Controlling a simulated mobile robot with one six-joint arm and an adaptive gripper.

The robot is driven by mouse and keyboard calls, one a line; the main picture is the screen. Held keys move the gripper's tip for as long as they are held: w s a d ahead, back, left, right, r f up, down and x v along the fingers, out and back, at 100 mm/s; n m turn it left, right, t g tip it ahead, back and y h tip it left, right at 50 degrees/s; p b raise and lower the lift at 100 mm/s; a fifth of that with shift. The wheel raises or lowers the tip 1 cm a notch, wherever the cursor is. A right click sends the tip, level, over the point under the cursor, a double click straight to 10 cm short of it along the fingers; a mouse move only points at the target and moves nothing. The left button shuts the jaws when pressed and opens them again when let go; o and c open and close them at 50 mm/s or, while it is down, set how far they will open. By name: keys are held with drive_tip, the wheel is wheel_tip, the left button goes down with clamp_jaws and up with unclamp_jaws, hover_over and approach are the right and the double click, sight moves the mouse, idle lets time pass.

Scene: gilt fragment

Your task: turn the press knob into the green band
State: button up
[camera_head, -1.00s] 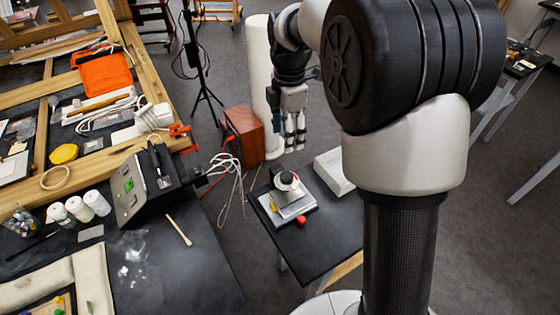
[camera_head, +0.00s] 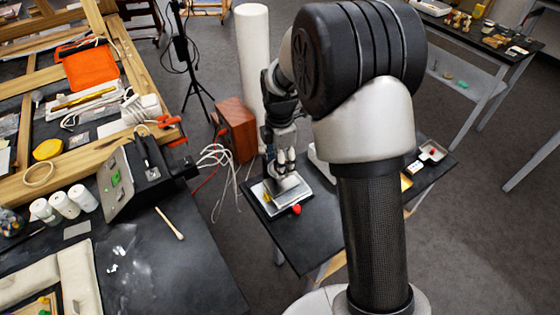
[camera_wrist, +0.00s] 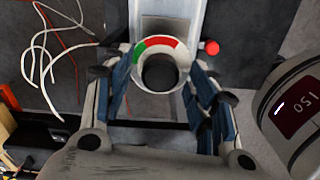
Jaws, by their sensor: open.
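The small press (camera_head: 292,189) stands on the dark side table, with a silvery plate and a red ball-shaped end (camera_head: 296,210). My gripper (camera_head: 283,170) is above it and hides the knob in the head view. In the wrist view, the dark round press knob (camera_wrist: 160,73) sits within a pale ring dial (camera_wrist: 147,45) marked with green, white and red bands. The green band (camera_wrist: 139,50) is at the ring's upper left. My gripper (camera_wrist: 160,68) is open, with one finger on each side of the dial. I cannot tell whether the fingers touch it. No pointer mark shows on the knob.
A rounded pale body with a display (camera_wrist: 297,115), seemingly reading 150, is close at the right of the wrist view. A reddish wooden box (camera_head: 237,130), white cables (camera_head: 218,158) and a white column (camera_head: 252,60) stand behind the side table. A black workbench (camera_head: 190,265) is at left.

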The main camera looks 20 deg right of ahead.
drive_tip(key=shift+c, duration=0.3)
drive_tip(key=c, duration=1)
